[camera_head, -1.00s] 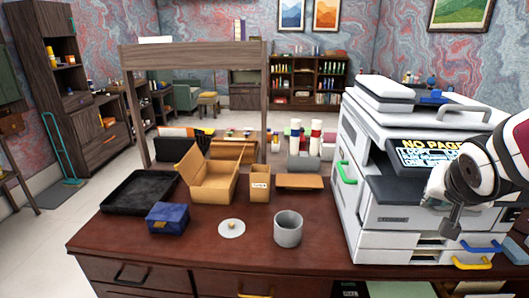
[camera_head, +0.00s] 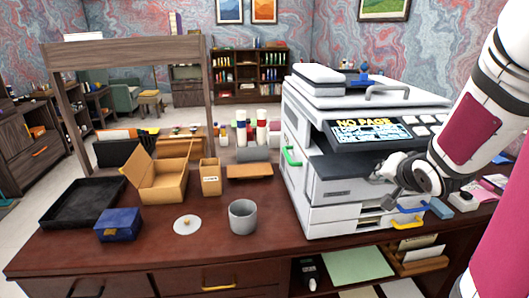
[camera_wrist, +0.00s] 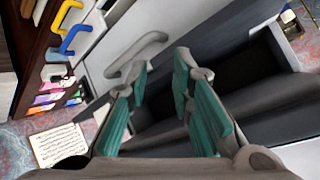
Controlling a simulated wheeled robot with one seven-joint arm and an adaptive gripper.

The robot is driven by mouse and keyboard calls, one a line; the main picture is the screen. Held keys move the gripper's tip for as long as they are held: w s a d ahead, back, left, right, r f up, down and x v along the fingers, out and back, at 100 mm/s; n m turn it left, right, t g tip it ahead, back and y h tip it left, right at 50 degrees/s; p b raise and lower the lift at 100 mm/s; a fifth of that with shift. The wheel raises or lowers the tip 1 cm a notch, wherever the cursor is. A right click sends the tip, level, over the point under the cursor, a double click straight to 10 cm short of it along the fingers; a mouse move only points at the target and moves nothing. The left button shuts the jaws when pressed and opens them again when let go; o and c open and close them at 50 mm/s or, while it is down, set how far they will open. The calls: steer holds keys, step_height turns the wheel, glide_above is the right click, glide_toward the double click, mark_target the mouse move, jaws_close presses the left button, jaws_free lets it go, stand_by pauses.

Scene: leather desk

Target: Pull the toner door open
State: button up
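The white printer (camera_head: 305,205) stands on the right of the desk, its screen reading "NO PAGE". A green handle (camera_head: 292,157) is on its left side; blue (camera_head: 411,209) and yellow (camera_head: 408,223) handles are low at its right front. I cannot tell which panel is the toner door. My gripper (camera_head: 385,172) is at the right of the printer's front. In the wrist view my gripper (camera_wrist: 162,68) is open, teal pads apart, with nothing held between them. A grey handle (camera_wrist: 137,50) on a pale panel shows just beyond the left finger; contact is unclear.
The desk (camera_head: 150,250) also holds a black tray (camera_head: 80,204), a blue box (camera_head: 118,224), a grey cup (camera_head: 243,216), a disc (camera_head: 187,225) and an open cardboard box (camera_head: 163,180). These are left of the printer. Small items lie right of it, near my arm.

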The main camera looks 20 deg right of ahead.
mark_target(376, 187)
steer(key=s+d+f+m+t+y, duration=0.2)
steer(key=s+d+f+m+t, duration=0.35)
steer(key=s+m, duration=0.2)
steer(key=shift+m, duration=0.45)
steer(key=x, duration=0.4)
steer(key=b+x, duration=0.1)
steer(key=x, duration=0.4)
steer(key=d+b+x, duration=0.1)
steer(key=x, duration=0.4)
steer(key=shift+w+r, duration=0.15)
steer(key=shift+r, duration=0.2)
jaws_close()
steer(key=shift+h, duration=0.3)
